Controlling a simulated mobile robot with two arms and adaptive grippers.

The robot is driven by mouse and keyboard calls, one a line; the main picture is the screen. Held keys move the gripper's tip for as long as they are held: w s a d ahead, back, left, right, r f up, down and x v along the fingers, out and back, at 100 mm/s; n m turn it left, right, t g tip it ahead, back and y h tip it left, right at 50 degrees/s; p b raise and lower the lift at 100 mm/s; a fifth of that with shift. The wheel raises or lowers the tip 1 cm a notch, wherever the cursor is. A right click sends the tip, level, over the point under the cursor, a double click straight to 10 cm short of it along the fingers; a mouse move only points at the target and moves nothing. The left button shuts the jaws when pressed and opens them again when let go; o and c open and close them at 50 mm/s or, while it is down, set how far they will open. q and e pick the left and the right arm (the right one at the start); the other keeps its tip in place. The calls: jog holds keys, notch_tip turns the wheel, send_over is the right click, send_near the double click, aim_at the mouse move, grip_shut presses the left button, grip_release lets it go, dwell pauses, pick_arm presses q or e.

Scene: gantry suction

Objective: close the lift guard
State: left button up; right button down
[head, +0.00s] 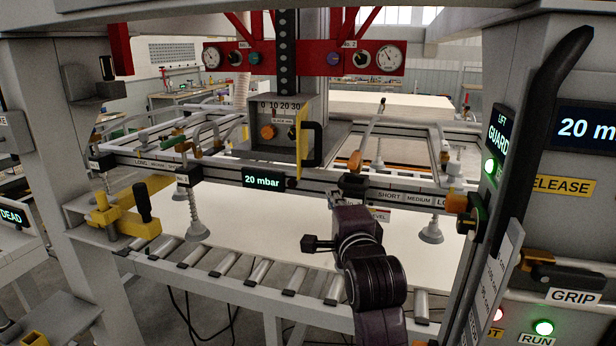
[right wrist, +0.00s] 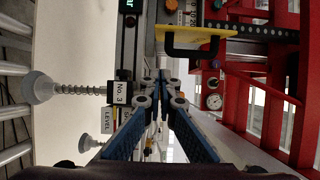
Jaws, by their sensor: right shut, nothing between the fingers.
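A yellow plate, which looks like the lift guard (head: 303,130), stands nearly edge-on at the right side of a dark box with a scale and an orange knob. The box's face is uncovered. The guard's black handle (head: 318,145) sticks out to the right. In the right wrist view the guard (right wrist: 212,46) is up and right of my fingers, with its handle below it. My right gripper (right wrist: 160,76) is shut and empty, apart from the guard. In the head view my right arm reaches toward the beam, below and right of the guard. My left gripper is out of view.
A long beam (head: 230,178) with a "20 mbar" display crosses in front, with suction cups (head: 196,228) hanging from it. A white sheet (head: 270,240) lies below, over rollers. A grey post at right carries a LIFT GUARD sign (head: 497,128) and a lit green lamp (head: 488,166).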

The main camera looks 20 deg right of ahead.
jog(key=w+a+p, duration=0.2)
jog(key=w+p, duration=0.4)
jog(key=w, duration=0.5)
jog(key=shift+w+a, duration=0.15)
jog(key=shift+w, duration=0.05)
jog(key=shift+f, duration=0.1)
